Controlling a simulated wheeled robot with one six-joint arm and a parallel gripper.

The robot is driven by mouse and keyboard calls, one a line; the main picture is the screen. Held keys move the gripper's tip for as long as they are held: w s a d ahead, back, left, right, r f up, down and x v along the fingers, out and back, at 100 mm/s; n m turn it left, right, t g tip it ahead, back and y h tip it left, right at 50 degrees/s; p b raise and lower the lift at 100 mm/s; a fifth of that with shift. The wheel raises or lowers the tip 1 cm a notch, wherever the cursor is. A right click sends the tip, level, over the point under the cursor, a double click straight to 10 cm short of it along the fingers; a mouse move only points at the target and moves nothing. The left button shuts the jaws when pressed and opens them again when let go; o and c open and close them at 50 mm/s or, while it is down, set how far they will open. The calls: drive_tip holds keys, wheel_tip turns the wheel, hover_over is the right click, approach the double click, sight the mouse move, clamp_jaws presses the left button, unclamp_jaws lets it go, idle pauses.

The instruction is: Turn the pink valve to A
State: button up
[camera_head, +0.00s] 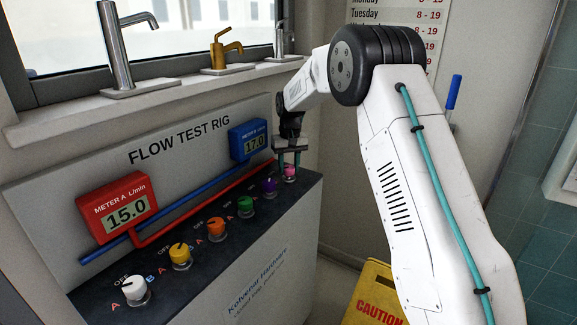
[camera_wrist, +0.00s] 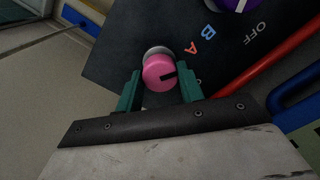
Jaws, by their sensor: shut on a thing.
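The pink valve (camera_head: 289,173) is the small knob at the far right end of the row on the dark rig top. In the wrist view the pink valve (camera_wrist: 156,72) sits between the two green fingers of my gripper (camera_wrist: 159,90), which is shut on it. Its black mark points right and slightly up in that view, toward the right finger. An orange letter A (camera_wrist: 191,48) and a blue letter B (camera_wrist: 208,32) lie above right of the knob. In the head view my gripper (camera_head: 289,159) comes down over the valve from above.
The purple valve (camera_head: 269,188) is its close neighbour; green, orange, yellow and white valves follow to the left. Red meter A (camera_head: 118,207) reads 15.0 and blue meter B (camera_head: 248,140) reads 17.0. A red pipe (camera_wrist: 275,60) runs close by. A yellow caution sign (camera_head: 377,295) stands right of the rig.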

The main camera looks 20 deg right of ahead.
sight(290, 167)
idle(0.3)
drive_tip(key=o, duration=1)
wheel_tip(290, 167, up, 8)
drive_tip(key=shift+s+d+f, duration=0.1)
drive_tip(key=shift+d+f, duration=0.05)
